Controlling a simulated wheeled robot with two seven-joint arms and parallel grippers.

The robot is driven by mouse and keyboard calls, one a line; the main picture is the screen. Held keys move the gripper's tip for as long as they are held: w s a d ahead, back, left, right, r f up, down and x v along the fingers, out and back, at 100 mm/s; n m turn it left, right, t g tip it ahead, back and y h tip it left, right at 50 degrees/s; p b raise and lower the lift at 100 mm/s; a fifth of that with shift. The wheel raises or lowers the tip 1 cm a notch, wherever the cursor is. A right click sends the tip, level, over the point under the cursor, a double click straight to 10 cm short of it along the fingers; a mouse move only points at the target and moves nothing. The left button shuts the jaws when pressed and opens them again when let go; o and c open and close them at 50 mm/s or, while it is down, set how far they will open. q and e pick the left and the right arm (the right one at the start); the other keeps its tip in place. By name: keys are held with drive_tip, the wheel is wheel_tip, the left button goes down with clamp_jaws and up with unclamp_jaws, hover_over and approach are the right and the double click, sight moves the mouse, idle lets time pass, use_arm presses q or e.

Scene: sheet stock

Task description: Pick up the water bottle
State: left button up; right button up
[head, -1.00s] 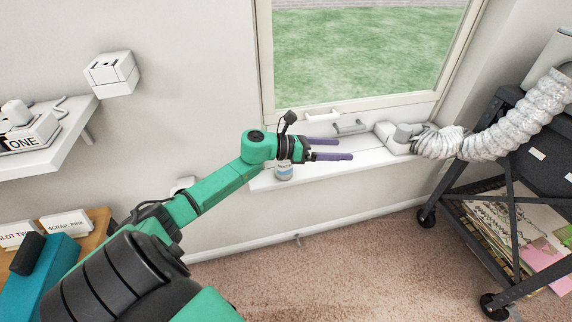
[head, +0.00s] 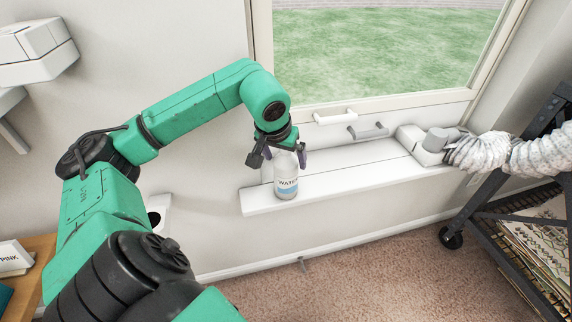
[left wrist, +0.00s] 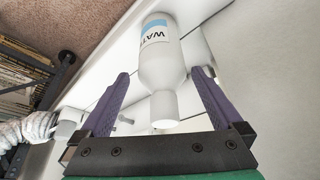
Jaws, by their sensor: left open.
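The water bottle (head: 287,182) is white with a blue band and a "WATER" label. It stands upright near the left end of the white window sill (head: 350,177). My left gripper (head: 284,155) is above it, pointing down, with its purple fingers open around the bottle's upper part. In the left wrist view the bottle (left wrist: 162,66) shows with its cap toward the gripper, between the two open fingers (left wrist: 160,90). Whether the fingers touch it I cannot tell. My right gripper is not in view.
A window handle (head: 335,117) and a grey handle (head: 367,132) are right of the gripper. A white fitting with a ribbed hose (head: 490,153) is at the sill's right end. A dark cart (head: 500,215) stands at right. Carpet (head: 360,265) below is clear.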

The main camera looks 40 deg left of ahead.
use_arm(q)
drive_tip(key=x, duration=0.4)
drive_tip(key=shift+a+f, duration=0.15)
clamp_jaws()
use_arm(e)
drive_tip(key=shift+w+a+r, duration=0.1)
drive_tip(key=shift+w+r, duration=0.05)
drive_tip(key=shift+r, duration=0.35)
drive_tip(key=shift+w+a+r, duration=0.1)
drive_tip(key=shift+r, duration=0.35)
